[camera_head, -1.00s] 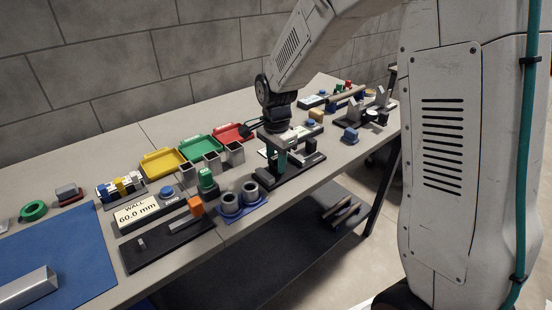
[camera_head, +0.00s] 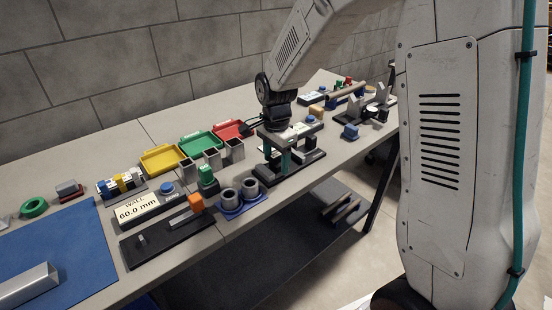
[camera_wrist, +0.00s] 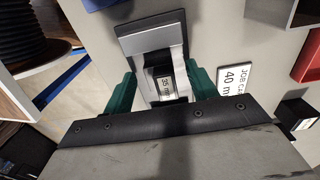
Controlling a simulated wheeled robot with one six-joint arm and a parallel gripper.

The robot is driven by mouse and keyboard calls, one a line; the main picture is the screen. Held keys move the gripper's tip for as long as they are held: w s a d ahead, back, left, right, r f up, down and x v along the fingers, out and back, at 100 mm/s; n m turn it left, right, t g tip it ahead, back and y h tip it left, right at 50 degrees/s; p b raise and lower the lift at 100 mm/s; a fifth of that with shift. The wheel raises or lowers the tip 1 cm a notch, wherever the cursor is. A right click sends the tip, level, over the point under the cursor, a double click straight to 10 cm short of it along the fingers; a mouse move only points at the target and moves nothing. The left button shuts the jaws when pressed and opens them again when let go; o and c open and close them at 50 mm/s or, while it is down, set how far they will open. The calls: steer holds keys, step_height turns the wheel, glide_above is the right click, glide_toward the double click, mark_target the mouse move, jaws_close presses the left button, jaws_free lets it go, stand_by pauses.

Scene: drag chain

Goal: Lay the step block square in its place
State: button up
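My gripper (camera_head: 277,157) is low over a black fixture (camera_head: 290,172) on the bench. In the wrist view its two green fingers (camera_wrist: 161,92) stand apart, one on each side of a grey stepped piece (camera_wrist: 149,72), which looks like the step block. A black piece with a small white label (camera_wrist: 166,87) lies between the fingers. A narrow gap shows beside the left finger; contact at the right finger is hard to tell. A dark plate with a grey face (camera_wrist: 150,38) lies just beyond. In the head view my gripper hides most of the block.
A job card (camera_wrist: 237,76) reading 40 mm lies right of the fingers. Two grey rings on a blue base (camera_head: 240,200) stand left of the fixture. Yellow, green and red trays (camera_head: 231,131) are behind. A blue piece (camera_head: 351,132) is to the right, and the bench's front edge is close.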

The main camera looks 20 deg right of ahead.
step_height(320, 180, up, 8)
steer(key=shift+f, duration=0.1)
stand_by(0.5)
stand_by(0.4)
steer(key=shift+s+n, duration=0.1)
steer(key=shift+n, duration=0.4)
steer(key=s+d+r+n, duration=0.1)
steer(key=s+r+n, duration=0.2)
steer(key=s, duration=0.7)
steer(key=s+d+r+n+t, duration=0.1)
steer(key=s+r+n, duration=0.2)
steer(key=s+n, duration=0.3)
steer(key=s+d+r+n, duration=0.1)
steer(key=s+r+n, duration=0.2)
steer(key=s, duration=1)
steer(key=shift+s+d+n, duration=0.2)
steer(key=shift+s+n, duration=0.2)
steer(key=shift+n, duration=0.3)
